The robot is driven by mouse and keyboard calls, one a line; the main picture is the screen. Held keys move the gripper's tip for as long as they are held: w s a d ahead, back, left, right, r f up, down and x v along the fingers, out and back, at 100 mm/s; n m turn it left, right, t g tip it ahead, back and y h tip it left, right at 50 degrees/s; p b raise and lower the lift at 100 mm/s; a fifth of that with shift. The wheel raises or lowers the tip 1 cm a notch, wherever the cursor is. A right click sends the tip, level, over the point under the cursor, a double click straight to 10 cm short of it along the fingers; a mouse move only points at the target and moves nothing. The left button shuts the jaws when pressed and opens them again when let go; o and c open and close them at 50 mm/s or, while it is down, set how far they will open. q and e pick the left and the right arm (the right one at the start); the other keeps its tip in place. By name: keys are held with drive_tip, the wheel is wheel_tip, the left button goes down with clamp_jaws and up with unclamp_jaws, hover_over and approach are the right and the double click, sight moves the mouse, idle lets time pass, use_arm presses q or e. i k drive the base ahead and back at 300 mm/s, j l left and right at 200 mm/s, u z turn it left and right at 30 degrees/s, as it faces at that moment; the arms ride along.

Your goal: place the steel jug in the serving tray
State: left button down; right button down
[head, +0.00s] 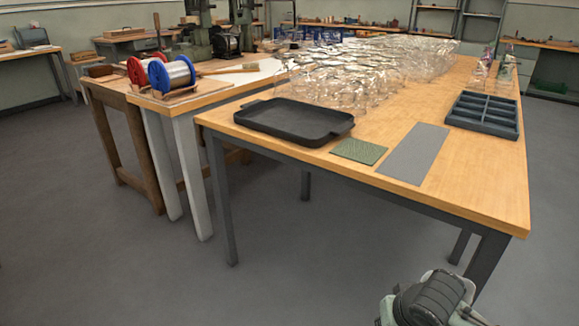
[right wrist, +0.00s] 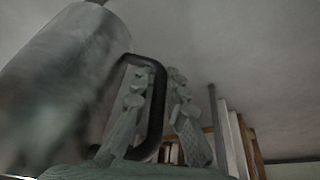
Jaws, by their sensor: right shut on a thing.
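The steel jug (right wrist: 62,75) fills the left of the right wrist view, a grey metal cylinder with a black handle (right wrist: 158,110). My right gripper (right wrist: 156,82) is shut on this handle, with a finger on either side of it. The jug's bottom and contents are hidden. In the head view only part of my right arm shows at the bottom right, in front of the table; the jug cannot be made out there. The serving tray (head: 290,121) is black with two end handles and lies empty on the table's near left corner. My left gripper is not in view.
The wooden table (head: 465,190) also holds a green mat (head: 359,150), a grey mat (head: 413,153), a compartment tray (head: 484,114) and a heap of clear glassware (head: 370,70). A side bench with red and blue spools (head: 172,75) stands to the left. Open floor lies in front.

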sight(281, 121)
drive_tip(key=i+j, duration=0.25)
drive_tip(key=j, duration=0.15)
drive_tip(key=i+j, duration=0.25)
drive_tip(key=j, duration=0.15)
drive_tip(key=i+j, duration=0.25)
drive_tip(key=j+z, duration=0.05)
drive_tip(key=j, duration=0.05)
